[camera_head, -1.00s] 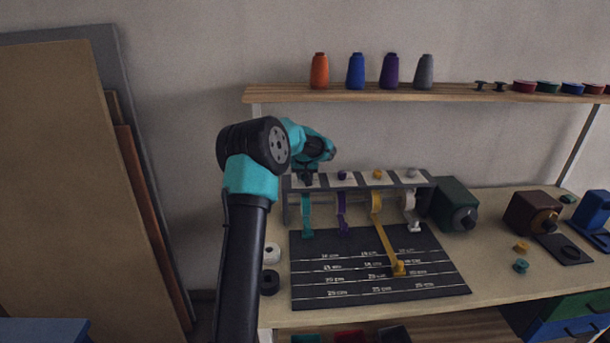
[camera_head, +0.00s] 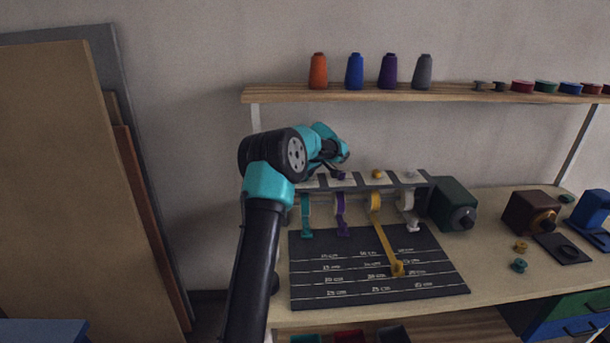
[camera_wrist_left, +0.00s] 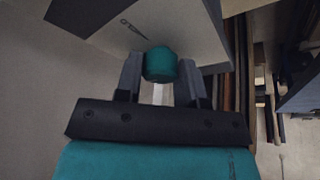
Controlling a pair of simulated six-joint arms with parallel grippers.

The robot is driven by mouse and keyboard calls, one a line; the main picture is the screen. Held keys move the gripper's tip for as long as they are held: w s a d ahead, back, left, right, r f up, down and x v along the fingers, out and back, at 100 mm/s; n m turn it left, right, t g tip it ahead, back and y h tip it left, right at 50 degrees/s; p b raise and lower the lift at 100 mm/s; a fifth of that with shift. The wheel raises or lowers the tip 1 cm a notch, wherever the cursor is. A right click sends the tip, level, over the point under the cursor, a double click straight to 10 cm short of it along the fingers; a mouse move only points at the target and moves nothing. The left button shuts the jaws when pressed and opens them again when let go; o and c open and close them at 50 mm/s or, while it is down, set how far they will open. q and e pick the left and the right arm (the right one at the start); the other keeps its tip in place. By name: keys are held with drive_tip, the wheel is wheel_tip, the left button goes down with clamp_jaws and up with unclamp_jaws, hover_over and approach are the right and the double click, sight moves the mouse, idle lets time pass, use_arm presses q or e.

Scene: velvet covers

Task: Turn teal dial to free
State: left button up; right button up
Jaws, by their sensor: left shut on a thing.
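In the left wrist view, the teal dial (camera_wrist_left: 160,62) sits between the two dark fingers of my left gripper (camera_wrist_left: 159,74), which is shut on it. The dial stands on a pale panel (camera_wrist_left: 196,40) with small dark marking beside it, too small to read. In the head view my left arm reaches over the left end of the rack (camera_head: 405,183) and hides the teal dial and my fingertips. A teal strap (camera_head: 306,215) hangs below that end. My right gripper is not in view.
Purple (camera_head: 340,175) and yellow (camera_head: 378,174) dials stand to the right on the rack. A yellow strap (camera_head: 387,245) reaches over the dark measuring mat (camera_head: 340,292). A shelf (camera_head: 450,95) with several thread cones runs above. A green box (camera_head: 452,203) stands right of the rack.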

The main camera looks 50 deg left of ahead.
sight(312, 183)
use_arm(q)
drive_tip(key=shift+n+g, duration=0.3)
drive_tip(key=shift+n, duration=0.6)
drive_tip(key=o, duration=0.9)
drive_tip(key=shift+r, duration=0.1)
drive_tip(key=shift+w+d+r, duration=0.1)
drive_tip(key=shift+d+r, duration=0.05)
drive_tip(key=shift+r, duration=0.15)
drive_tip(key=v, duration=0.4)
drive_tip(key=shift+w+d+r, duration=0.1)
drive_tip(key=shift+w+d, duration=0.1)
drive_tip(key=shift+d, duration=0.2)
drive_tip(key=w+d, duration=0.1)
drive_tip(key=d, duration=0.6)
drive_tip(key=w+d, duration=0.1)
drive_tip(key=d, duration=0.2)
drive_tip(key=shift+w+d, duration=0.4)
